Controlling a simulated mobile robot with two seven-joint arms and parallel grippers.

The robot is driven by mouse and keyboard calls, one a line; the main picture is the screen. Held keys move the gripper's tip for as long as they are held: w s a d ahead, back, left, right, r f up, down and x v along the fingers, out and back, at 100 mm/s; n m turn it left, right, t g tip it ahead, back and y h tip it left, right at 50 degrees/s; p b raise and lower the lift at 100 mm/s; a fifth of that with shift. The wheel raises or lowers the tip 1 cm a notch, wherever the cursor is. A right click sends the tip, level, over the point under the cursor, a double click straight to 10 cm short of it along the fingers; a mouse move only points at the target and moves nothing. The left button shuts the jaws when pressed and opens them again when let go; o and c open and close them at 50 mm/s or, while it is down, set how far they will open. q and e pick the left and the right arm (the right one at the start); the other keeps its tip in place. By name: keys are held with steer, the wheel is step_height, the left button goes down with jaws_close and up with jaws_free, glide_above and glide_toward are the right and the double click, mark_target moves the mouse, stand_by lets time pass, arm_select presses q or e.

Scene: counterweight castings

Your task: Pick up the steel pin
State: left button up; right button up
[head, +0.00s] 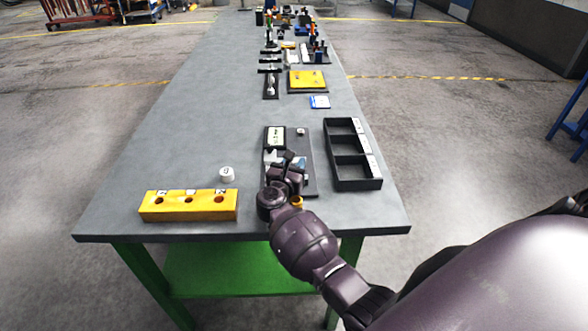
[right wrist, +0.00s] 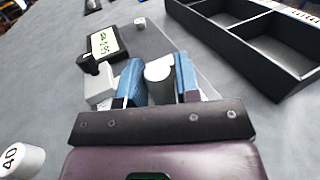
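A pale grey cylinder, which looks like the steel pin (right wrist: 159,88), stands between the two blue-padded fingers of my right gripper (right wrist: 160,84) in the right wrist view. The fingers sit close on either side of it; I cannot tell whether they touch it. In the head view my right gripper (head: 284,163) is low over the near part of a dark board (head: 306,165) and hides the pin. The board carries a label plate (right wrist: 108,42) and a small pale round piece (right wrist: 140,22) farther back. My left gripper is not in view.
A black tray with compartments (head: 330,140) stands close on the right. A yellow block with holes (head: 188,214) and a white cylinder (head: 226,174) are on the left. Farther back are a yellow plate (head: 307,80) and clutter. The left middle of the table (head: 185,110) is clear.

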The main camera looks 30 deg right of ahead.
jaws_close()
step_height(320, 180, up, 20)
steer(key=p, duration=0.1)
stand_by(0.4)
